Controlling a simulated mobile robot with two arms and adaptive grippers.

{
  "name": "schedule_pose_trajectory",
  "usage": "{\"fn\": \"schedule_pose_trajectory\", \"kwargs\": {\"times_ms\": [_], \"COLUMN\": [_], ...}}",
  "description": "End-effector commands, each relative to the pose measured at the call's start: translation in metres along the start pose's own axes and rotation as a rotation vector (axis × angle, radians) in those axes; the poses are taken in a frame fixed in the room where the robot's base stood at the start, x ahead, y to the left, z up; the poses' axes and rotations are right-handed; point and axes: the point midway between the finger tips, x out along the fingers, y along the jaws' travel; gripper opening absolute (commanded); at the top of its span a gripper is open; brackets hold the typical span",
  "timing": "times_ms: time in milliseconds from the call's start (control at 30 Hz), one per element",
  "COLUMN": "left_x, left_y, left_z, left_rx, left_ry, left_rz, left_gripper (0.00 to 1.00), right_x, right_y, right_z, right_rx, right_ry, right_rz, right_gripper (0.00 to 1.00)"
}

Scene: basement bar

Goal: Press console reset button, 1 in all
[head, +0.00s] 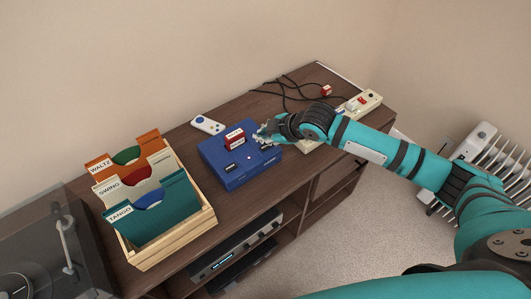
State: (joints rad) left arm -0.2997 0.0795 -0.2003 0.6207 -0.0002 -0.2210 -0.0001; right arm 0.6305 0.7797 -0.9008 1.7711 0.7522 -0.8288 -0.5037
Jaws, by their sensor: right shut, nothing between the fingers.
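A blue game console (232,171) sits on the dark wooden cabinet top. A red cartridge (234,138) stands up at its back. A small red-and-white spot (249,157) shows on its top; I cannot tell for sure whether it is the reset button or a light. My right gripper (260,138) is shut and empty, over the console's back right part, just right of the cartridge. Its fingers hide that part of the console, and I cannot tell if they touch it. My left gripper is not in view.
A wooden crate (172,250) of record sleeves stands left of the console, with a turntable (60,255) at the far left. A white controller (207,124) lies behind the console. A power strip (358,105) with black cables lies at the back right. A radiator (487,165) stands right.

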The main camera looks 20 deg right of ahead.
Motion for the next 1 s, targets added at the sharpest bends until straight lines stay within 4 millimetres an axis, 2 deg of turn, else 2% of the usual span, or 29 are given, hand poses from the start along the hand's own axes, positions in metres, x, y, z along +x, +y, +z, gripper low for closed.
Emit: {"fn": "schedule_pose_trajectory", "kwargs": {"times_ms": [200,1000], "left_x": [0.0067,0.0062], "left_y": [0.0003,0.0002], "left_z": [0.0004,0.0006], "left_rx": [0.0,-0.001], "left_ry": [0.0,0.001], "left_rz": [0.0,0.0], "left_gripper": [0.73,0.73], "right_x": [0.0115,0.0115], "right_y": [-0.0086,-0.0084], "right_z": [0.0078,0.0081], "right_rx": [0.0,0.0], "right_ry": [0.001,0.0], "right_rz": [-0.001,0.0], "right_gripper": [0.0,0.0]}}
